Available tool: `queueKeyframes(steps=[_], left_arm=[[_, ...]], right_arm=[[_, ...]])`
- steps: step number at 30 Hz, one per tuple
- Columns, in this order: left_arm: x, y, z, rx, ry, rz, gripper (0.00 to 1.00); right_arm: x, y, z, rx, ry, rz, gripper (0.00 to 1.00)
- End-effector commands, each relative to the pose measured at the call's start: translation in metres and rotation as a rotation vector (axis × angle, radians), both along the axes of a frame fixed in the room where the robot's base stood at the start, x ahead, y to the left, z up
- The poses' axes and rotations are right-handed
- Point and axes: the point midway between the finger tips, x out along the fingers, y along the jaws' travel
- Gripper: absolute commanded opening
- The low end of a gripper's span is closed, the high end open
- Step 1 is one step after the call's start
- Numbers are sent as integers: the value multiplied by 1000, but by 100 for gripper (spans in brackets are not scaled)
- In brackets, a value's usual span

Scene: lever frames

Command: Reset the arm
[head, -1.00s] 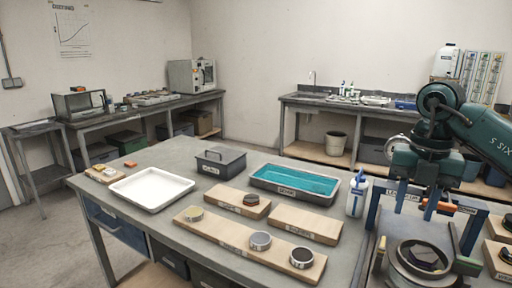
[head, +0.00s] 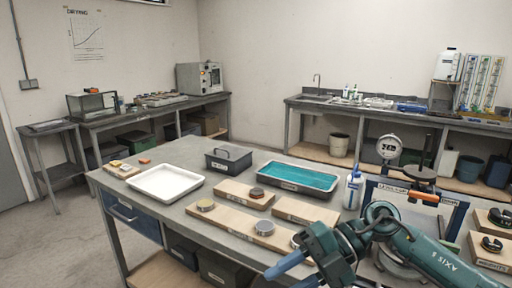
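The blue lever frame (head: 373,190) stands at the right of the bench, with labels along its top, partly "LEVER UP" and "DOWN". An orange bar (head: 422,197) lies across it, below a dark disc (head: 421,172) on an upright post. A round white dial (head: 389,147) stands up behind it. My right arm comes in from the lower right and crosses in front of the frame, hiding its lower part. My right gripper (head: 294,275) is at the bottom middle, left of the frame, with its fingers apart and nothing seen between them. My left gripper is not in view.
Wooden boards with round pieces (head: 264,228) lie close to my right gripper. A white bottle (head: 354,189) stands beside the frame.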

Motion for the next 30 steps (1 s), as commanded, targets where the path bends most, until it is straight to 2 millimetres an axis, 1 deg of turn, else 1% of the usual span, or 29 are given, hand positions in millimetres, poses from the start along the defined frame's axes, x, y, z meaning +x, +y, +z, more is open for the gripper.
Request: queueKeyframes(steps=[1,3,5,6,8,9,11,14,15,17,18,19,20,21,23,24,27,30], left_arm=[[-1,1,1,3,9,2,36],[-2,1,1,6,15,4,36],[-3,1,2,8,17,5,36],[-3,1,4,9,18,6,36],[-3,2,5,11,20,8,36],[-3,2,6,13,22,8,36],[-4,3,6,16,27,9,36],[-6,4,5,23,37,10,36],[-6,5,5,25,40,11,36],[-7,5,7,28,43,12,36],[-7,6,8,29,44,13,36],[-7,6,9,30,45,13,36],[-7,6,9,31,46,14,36],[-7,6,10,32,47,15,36],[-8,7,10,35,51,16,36],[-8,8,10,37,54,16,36],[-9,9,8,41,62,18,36],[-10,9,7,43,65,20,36]], right_arm=[[-11,20,4,143,48,-19,36],[-18,39,12,335,104,-84,36],[-19,49,20,487,158,-165,36],[-18,52,24,580,198,-231,36],[-13,52,27,704,261,-348,36],[-9,49,26,774,306,-435,36],[-2,40,20,862,378,-581,36],[9,18,-5,952,508,-852,36],[11,7,-21,966,564,-966,36],[9,-10,-49,966,652,-1141,36],[5,-21,-70,950,713,-1258,36],[-1,-30,-87,930,760,-1344,36],[-8,-38,-104,904,808,-1428,36],[-20,-49,-127,859,869,-1535,36],[-42,-63,-159,781,958,-1673,36],[-57,-70,-177,727,1010,-1747,36],[-91,-82,-210,608,1113,-1877,36],[-115,-88,-229,526,1179,-1948,36]])
